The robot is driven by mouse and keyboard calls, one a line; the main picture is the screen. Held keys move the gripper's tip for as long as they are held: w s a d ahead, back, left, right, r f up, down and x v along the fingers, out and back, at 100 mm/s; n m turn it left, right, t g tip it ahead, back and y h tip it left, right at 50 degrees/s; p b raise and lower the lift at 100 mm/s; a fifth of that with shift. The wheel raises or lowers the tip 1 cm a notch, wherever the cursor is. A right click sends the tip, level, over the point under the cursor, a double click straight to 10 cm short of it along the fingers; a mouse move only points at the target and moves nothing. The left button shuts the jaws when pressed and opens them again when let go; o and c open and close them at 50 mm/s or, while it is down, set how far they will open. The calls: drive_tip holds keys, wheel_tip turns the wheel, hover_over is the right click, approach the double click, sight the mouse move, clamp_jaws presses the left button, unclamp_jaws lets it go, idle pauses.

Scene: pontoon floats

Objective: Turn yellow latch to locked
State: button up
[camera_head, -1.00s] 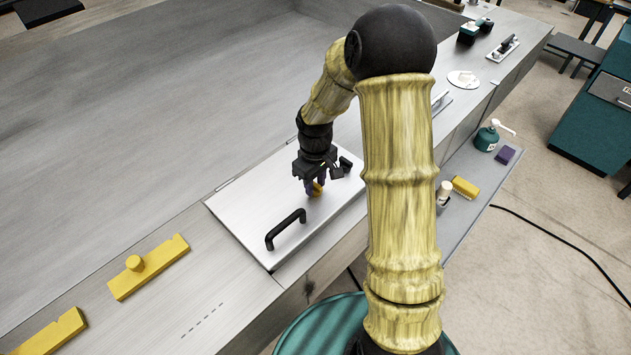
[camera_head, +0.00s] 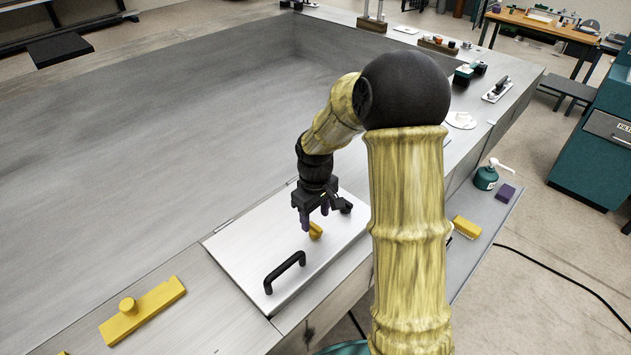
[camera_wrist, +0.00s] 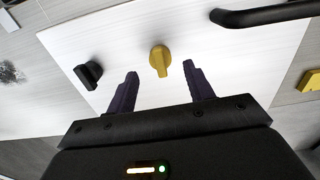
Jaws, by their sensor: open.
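The yellow latch (camera_head: 315,230) is a small knob with a short lever on a white hatch panel (camera_head: 245,245). In the wrist view the yellow latch (camera_wrist: 159,60) lies ahead of my fingertips, its narrow end pointing toward my gripper. My gripper (camera_head: 313,218) hangs above the panel, just behind and left of the latch in the head view. In the wrist view my gripper (camera_wrist: 158,82) has its two purple fingers apart with nothing between them. It does not appear to touch the latch. Any lock marking is not readable.
A black handle (camera_head: 285,271) stands on the panel in front of the latch. A black knob (camera_wrist: 88,74) sits on the panel's other side. A yellow block with a peg (camera_head: 142,311) lies left on the counter. A yellow brush (camera_head: 466,227) lies on the lower shelf.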

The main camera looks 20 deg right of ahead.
sight(315, 226)
wheel_tip(315, 226, up, 14)
drive_tip(key=b, duration=0.2)
drive_tip(key=shift+f, duration=0.1)
idle(0.3)
drive_tip(key=s+f+m+t+b, duration=0.1)
drive_tip(key=s+f+m, duration=0.5)
drive_tip(key=s+f, duration=0.6)
drive_tip(key=s+t, duration=0.1)
drive_tip(key=s, duration=0.2)
drive_tip(key=shift+s+f+t+b, duration=0.25)
drive_tip(key=shift+f+t+b, duration=0.05)
drive_tip(key=shift+b, duration=0.1)
drive_tip(key=shift+a, duration=0.1)
